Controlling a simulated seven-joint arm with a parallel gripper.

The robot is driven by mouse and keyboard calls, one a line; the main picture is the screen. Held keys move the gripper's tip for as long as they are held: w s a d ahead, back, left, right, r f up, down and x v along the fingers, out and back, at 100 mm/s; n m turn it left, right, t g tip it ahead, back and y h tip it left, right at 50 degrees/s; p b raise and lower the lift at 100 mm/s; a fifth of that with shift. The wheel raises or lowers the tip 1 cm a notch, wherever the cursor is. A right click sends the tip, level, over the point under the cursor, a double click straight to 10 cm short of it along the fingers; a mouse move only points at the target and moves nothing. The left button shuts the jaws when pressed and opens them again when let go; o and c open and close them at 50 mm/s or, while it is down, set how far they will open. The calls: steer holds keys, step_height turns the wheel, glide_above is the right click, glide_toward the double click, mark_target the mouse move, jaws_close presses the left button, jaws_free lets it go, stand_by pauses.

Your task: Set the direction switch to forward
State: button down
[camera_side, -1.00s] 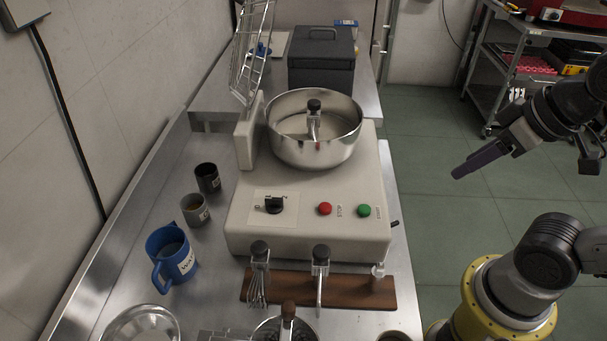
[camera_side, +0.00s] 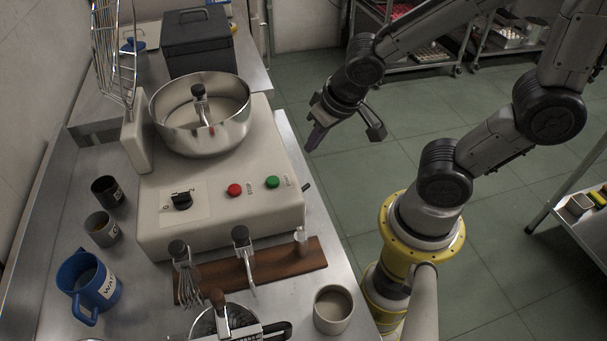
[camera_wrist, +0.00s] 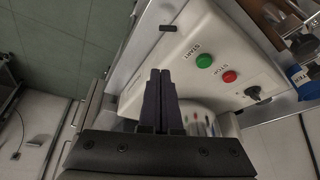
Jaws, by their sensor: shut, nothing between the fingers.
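The off-white mixer machine (camera_side: 215,222) stands on the steel counter. A small black lever (camera_side: 307,187) sticks out of its right side; it also shows as a dark stub in the wrist view (camera_wrist: 167,28). A black rotary knob (camera_side: 181,201) sits on a panel with markings, beside a red button (camera_side: 234,190) and a green button (camera_side: 272,182). No view lets me read a forward label. My gripper (camera_side: 314,142) is shut and empty, fingers pointing down, beyond the machine's right side and apart from it. Its dark fingers (camera_wrist: 159,76) are together in the wrist view.
A steel bowl (camera_side: 199,112) tops the machine. A blue jug (camera_side: 88,284) and two small cups are at left. Open floor lies right of the counter.

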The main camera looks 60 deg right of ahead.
mark_target(309, 184)
steer(key=shift+s+a+f+n+g, duration=0.15)
steer(key=shift+s+f+g, duration=0.05)
steer(key=shift+f, duration=0.35)
steer(key=shift+s+a+f+n+g, duration=0.15)
steer(key=shift+s+f+g, duration=0.05)
steer(key=shift+f, duration=0.3)
steer(key=shift+x, duration=5)
steer(key=shift+s+m+h, duration=0.25)
steer(key=shift+m+h, duration=0.15)
steer(key=shift+m, duration=0.8)
steer(key=m, duration=0.2)
steer(key=shift+s+a+m+g+h, duration=0.15)
steer(key=shift+s+m+g+h, duration=0.15)
steer(key=shift+s+g, duration=0.1)
steer(key=m, duration=0.2)
steer(key=s+m+g, duration=0.1)
steer(key=m, duration=0.1)
steer(key=m+h, duration=0.1)
steer(key=m, duration=0.1)
steer(key=shift+s+a+g, duration=0.2)
steer(key=shift+a+g, duration=0.1)
steer(key=shift+a, duration=0.1)
steer(key=shift+s, duration=0.15)
